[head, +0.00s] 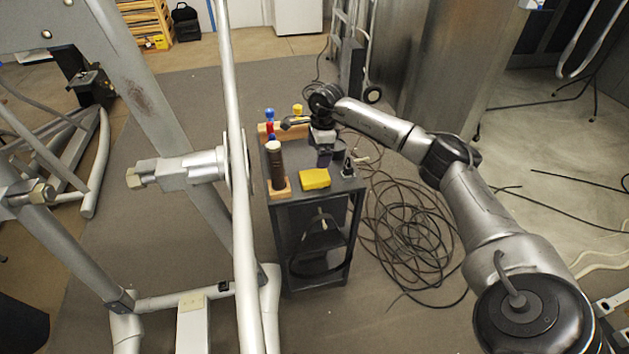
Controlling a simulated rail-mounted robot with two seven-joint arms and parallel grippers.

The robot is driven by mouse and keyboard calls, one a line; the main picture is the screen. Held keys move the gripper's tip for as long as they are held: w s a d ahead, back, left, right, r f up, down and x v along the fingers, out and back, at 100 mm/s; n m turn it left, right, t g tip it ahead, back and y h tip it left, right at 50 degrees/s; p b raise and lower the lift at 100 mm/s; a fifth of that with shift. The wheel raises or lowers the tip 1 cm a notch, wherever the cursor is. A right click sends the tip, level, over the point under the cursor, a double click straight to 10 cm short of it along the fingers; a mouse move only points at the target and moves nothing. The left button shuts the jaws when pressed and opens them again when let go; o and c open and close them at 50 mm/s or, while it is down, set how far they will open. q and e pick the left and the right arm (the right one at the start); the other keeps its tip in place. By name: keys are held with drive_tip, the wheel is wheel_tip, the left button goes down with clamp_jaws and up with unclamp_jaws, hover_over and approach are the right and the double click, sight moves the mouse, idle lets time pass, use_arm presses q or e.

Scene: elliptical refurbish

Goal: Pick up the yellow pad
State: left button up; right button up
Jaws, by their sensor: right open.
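The yellow pad (314,179) is a small bright yellow block lying flat near the front edge of the dark cart top (338,187). My right arm reaches in from the right, and its gripper (324,154) is over the cart, behind the pad and apart from it. The gripper is open and small in the view, and its fingers are hard to make out against the dark items around it. Nothing is seen held in it. My left gripper is not in view.
Red, blue and yellow items stand at the cart's back. A large grey frame (240,200) rises at left. Coiled black cables (410,235) lie on the floor at right.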

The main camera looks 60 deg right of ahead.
hover_over(315, 175)
wheel_tip(315, 175, down, 4)
drive_tip(key=shift+s+d+f+b, duration=0.15)
drive_tip(key=shift+f+b, duration=0.1)
drive_tip(key=shift+b, duration=0.15)
drive_tip(key=shift+a+f+b, duration=0.15)
drive_tip(key=shift+f+b, duration=0.25)
drive_tip(key=shift+f, duration=0.95)
drive_tip(key=shift+a+f+b, duration=0.1)
drive_tip(key=shift+f+b, duration=0.3)
drive_tip(key=shift+f, duration=0.9)
drive_tip(key=shift+c, duration=0.2)
drive_tip(key=shift+c, duration=0.7)
drive_tip(key=c, duration=0.8)
drive_tip(key=shift+r, duration=0.15)
